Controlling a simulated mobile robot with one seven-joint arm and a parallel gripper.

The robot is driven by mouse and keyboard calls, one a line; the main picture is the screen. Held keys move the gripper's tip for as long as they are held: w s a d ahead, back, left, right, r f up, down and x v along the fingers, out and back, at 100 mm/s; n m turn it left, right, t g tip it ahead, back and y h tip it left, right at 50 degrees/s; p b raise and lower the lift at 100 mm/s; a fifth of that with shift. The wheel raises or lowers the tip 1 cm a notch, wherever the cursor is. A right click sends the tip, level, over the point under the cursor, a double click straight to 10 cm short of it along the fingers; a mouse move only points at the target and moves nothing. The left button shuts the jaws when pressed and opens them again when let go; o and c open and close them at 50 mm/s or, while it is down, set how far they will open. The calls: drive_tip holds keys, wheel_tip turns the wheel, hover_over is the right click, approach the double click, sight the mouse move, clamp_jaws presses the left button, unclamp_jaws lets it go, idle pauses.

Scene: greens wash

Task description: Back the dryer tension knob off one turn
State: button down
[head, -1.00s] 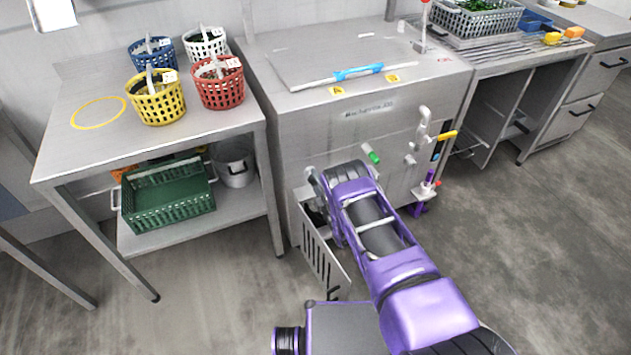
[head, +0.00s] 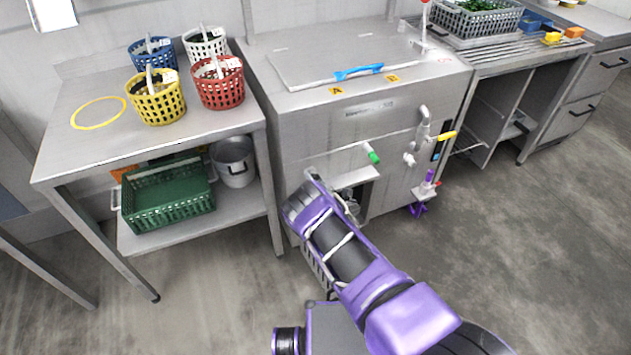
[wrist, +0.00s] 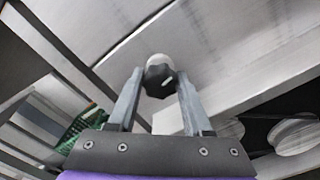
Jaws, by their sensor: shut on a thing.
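The tension knob (wrist: 158,82) is dark and lobed, with a pale mark on its face and a light round part behind it. It shows in the wrist view against a grey metal panel. My gripper (wrist: 160,76) has one finger on each side of the knob and is shut on it. In the head view the dryer (head: 385,125) is the grey steel cabinet in the middle, with an open bay in its front. My arm reaches to the bay's left side there and hides the knob and my fingers.
A slotted panel (head: 318,268) hangs open, partly behind my arm. A green-tipped handle (head: 373,157) sticks out above the bay. The left table holds several baskets, with a green crate (head: 165,205) and a pot (head: 235,165) below. The floor to the right is clear.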

drive_tip(key=shift+w+a+r+n, duration=0.1)
drive_tip(key=shift+r+n, duration=0.05)
drive_tip(key=shift+n, duration=1.55)
drive_tip(key=shift+c, duration=1.6)
unclamp_jaws()
